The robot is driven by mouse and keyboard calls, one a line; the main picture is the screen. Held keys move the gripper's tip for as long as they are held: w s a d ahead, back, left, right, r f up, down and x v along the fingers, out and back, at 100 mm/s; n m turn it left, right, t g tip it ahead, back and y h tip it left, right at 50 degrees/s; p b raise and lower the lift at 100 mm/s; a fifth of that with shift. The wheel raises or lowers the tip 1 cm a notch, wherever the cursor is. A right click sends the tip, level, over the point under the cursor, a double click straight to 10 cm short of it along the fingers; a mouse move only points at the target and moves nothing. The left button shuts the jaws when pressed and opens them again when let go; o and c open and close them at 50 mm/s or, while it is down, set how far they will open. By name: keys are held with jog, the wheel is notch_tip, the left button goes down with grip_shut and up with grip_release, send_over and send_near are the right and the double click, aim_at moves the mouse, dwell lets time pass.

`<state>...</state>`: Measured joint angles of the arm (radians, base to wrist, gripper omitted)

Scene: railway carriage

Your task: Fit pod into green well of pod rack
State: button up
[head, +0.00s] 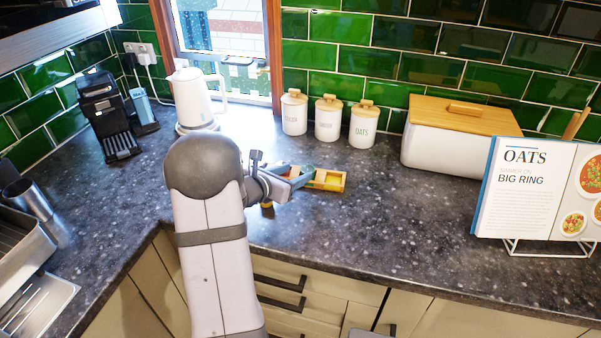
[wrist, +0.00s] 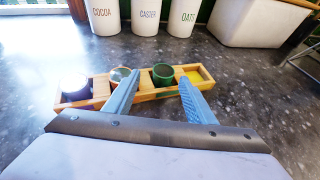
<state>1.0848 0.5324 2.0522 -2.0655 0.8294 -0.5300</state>
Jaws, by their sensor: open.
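The wooden pod rack (wrist: 145,94) lies on the counter just beyond my gripper (wrist: 158,78). It also shows in the head view (head: 343,181), partly behind my gripper (head: 303,176). My gripper is open, its blue fingers reaching over the rack's near edge. A dark green round pod (wrist: 163,74) shows between the fingertips, at the green place in the rack; how deep it sits I cannot tell. A pale-topped round pod (wrist: 120,74) is left of it, partly behind the left finger. A dark pod (wrist: 75,87) is at the left end. A yellow well (wrist: 192,75) at the right looks empty.
Three white canisters (head: 328,118) stand behind the rack. A white bread bin (head: 457,137) and an open cookbook (head: 530,187) are to the right. A white kettle (head: 194,98) and a black coffee machine (head: 106,117) are at the left. The counter right of the rack is clear.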

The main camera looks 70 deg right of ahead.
jog(key=v, duration=0.7)
jog(key=shift+d+b, duration=0.1)
jog(key=shift+b, duration=0.25)
